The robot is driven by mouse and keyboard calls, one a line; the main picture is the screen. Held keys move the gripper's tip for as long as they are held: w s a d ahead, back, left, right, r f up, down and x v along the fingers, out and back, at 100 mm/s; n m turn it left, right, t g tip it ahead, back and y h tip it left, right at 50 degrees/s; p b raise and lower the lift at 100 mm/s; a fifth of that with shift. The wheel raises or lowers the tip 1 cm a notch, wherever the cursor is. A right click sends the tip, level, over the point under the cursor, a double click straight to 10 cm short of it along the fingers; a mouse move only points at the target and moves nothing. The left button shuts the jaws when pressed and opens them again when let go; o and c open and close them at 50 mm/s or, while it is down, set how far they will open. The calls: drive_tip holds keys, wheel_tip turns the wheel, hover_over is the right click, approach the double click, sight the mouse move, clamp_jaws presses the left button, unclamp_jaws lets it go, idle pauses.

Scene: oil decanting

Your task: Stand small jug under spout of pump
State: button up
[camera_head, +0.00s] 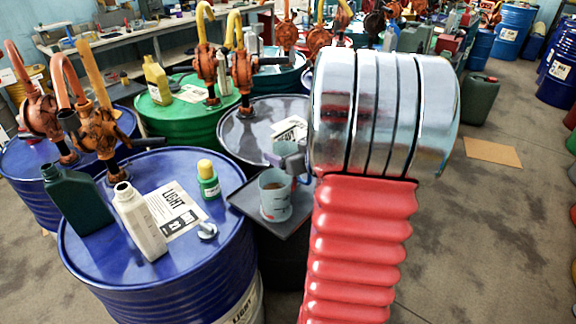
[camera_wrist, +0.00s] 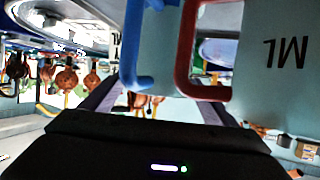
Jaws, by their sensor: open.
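The small jug (camera_head: 274,203), a pale translucent measuring cup, stands upright on a dark square tray (camera_head: 245,208) beside the blue drum. My gripper (camera_head: 290,160) is just at its upper right, on the handle side, partly hidden by my arm. In the wrist view, the jug's pale wall (camera_wrist: 265,75) with upside-down "ML" lettering is very near. Blue and red handle-like bars cross in front of my open gripper (camera_wrist: 160,100); I cannot tell whether its fingers touch them. Orange hand pumps with curved spouts stand on the drums, one pump (camera_head: 98,132) on the blue drum.
The blue drum (camera_head: 110,262) holds a dark green bottle (camera_head: 77,205), a white bottle (camera_head: 140,222), a small green bottle with yellow cap (camera_head: 208,182) and a label sheet. Grey (camera_head: 255,150) and green (camera_head: 150,120) drums stand behind.

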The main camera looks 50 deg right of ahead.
drive_tip(key=shift+c, duration=0.5)
drive_tip(key=c, duration=1.3)
wheel_tip(320, 180, up, 18)
drive_tip(key=shift+r, duration=0.1)
idle(0.3)
